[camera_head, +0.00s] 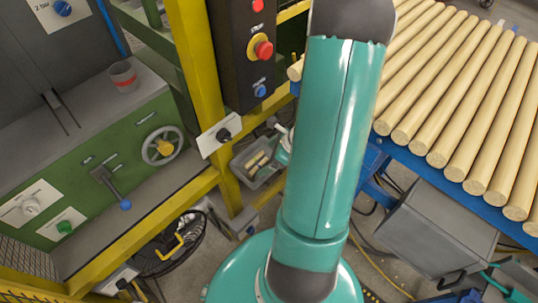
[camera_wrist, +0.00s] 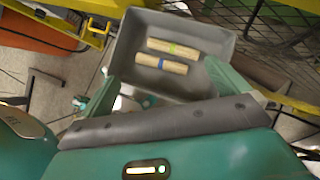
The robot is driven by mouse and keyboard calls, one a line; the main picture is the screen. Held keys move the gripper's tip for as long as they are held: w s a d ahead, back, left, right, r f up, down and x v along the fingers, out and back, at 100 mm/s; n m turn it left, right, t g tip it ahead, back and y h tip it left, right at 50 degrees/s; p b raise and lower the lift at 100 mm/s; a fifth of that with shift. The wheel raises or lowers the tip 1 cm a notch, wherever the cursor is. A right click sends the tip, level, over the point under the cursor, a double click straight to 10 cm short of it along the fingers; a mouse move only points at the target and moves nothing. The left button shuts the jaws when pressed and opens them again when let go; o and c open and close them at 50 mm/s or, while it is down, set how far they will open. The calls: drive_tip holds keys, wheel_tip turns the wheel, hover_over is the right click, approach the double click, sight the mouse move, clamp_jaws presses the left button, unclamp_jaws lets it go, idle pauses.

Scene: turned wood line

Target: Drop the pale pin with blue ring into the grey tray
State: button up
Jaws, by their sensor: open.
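The grey tray (camera_wrist: 195,26) fills the upper middle of the wrist view. The pale pin with blue ring (camera_wrist: 175,67) lies inside it on the tray floor. A similar pale pin with a green ring (camera_wrist: 187,52) lies beside it, roughly parallel. My gripper (camera_wrist: 161,73) is open, its two green fingers apart, with nothing between them that I can see held. It is over the near side of the tray. In the head view the tray (camera_head: 240,172) shows small at centre, with pale pins in it. My gripper there is mostly hidden behind my arm.
Yellow posts (camera_head: 203,80) and a control box with a red button (camera_head: 263,50) stand close by the tray. A rack of pale wooden rods (camera_head: 450,95) is at right. A grey box (camera_head: 430,228) and a fan (camera_head: 172,243) are low down.

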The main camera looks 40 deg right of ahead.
drive_tip(key=shift+r, duration=0.1)
drive_tip(key=v, duration=0.7)
drive_tip(key=shift+s+d+r, duration=0.2)
